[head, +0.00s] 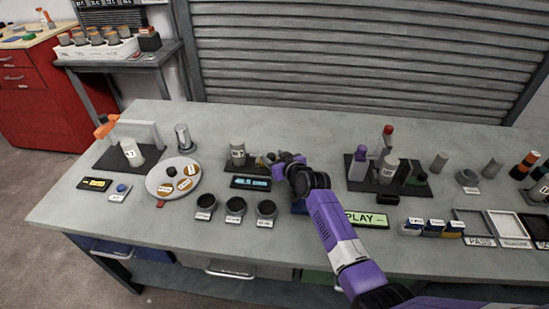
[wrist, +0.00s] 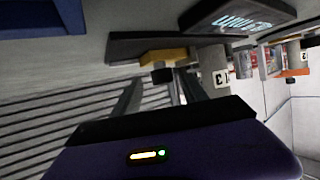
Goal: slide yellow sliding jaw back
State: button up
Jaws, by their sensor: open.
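The yellow sliding jaw (wrist: 166,57) shows in the wrist view as a yellow block on a dark base, with a dark knob (wrist: 162,75) on its near side. My gripper (wrist: 160,82) is open, its two dark fingers pointing at the jaw. The knob appears between the fingertips; I cannot tell whether they touch it. In the head view my gripper (head: 268,160) is at the right end of the dark fixture plate (head: 236,168), and the jaw is mostly hidden there. A grey labelled cylinder (head: 238,153) stands on the plate, left of my gripper.
A blue-lit display (head: 250,183) lies just in front of the plate. Several dark round dishes (head: 236,206) sit nearer the front edge. A turntable (head: 173,178) is to the left. Another fixture with bottles (head: 388,172) is to the right. The bench behind my gripper is clear.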

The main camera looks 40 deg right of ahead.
jog(key=v, duration=0.7)
jog(key=shift+f, duration=0.1)
jog(key=shift+s+a+r, duration=0.1)
jog(key=shift+s+r, duration=0.15)
jog(key=shift+s, duration=0.15)
dwell(0.6)
